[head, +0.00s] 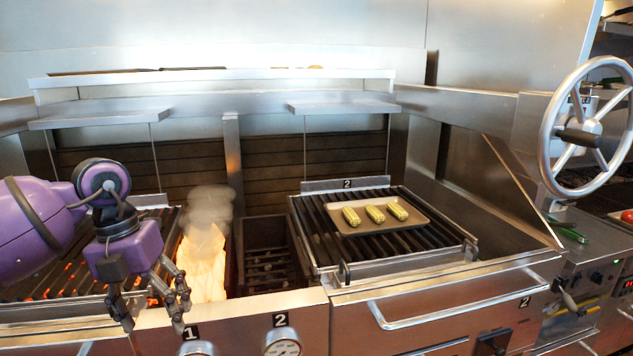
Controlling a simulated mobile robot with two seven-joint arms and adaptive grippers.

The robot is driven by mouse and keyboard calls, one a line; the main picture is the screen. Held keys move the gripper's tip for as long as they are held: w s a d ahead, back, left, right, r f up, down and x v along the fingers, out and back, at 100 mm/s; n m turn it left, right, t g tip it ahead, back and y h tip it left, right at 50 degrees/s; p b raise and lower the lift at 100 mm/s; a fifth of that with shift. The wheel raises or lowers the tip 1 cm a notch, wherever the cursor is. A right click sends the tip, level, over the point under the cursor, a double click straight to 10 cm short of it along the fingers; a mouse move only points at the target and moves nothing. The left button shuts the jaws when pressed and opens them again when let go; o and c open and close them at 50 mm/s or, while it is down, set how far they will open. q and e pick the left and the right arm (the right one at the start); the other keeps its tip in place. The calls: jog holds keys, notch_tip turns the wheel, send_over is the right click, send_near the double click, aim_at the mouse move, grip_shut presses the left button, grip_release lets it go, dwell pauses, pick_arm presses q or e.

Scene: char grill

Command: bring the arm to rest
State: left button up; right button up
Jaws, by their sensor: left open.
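My left arm, purple and black, comes in from the left over the left grill. My left gripper (155,311) is open and empty, pointing down at the front edge of the left grill (55,283), near the label 1. It holds nothing. My right gripper is not in view. On the right grill, labelled 2, a tan tray (350,228) carries three yellow corn cobs (375,214) lying side by side. The left gripper is well apart from the tray.
Flames (205,262) rise at the right side of the left grill, close to my gripper. A dark narrow bay (268,268) separates the two grills. A large metal handwheel (585,128) stands at the right. A shelf (210,76) runs along the back.

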pick_arm(q)
jog(key=s+d+f+n+t+h+p, duration=0.1)
jog(key=s+d+f+n+t+h, duration=0.2)
jog(key=d+h, duration=0.75)
jog(key=s+d+f+n+t+h+p, duration=0.1)
jog(key=s+d+f+n+h, duration=0.35)
jog(key=d, duration=1.05)
jog(key=a+f+n+t+y, duration=1.05)
jog(key=f+n+t, duration=0.2)
jog(key=n, duration=0.45)
jog(key=s+a+f+n+g+y, duration=0.3)
jog(key=s+f+n, duration=0.1)
jog(key=s+f, duration=0.5)
jog(key=s+a+f+n+g+y+p, duration=0.1)
jog(key=s+a+f+n+g+y, duration=0.2)
jog(key=s+f, duration=0.6)
jog(key=s+n+g, duration=0.1)
jog(key=s+n, duration=0.1)
jog(key=s, duration=0.2)
jog(key=shift+a+f, duration=0.3)
jog(key=shift+f, duration=0.1)
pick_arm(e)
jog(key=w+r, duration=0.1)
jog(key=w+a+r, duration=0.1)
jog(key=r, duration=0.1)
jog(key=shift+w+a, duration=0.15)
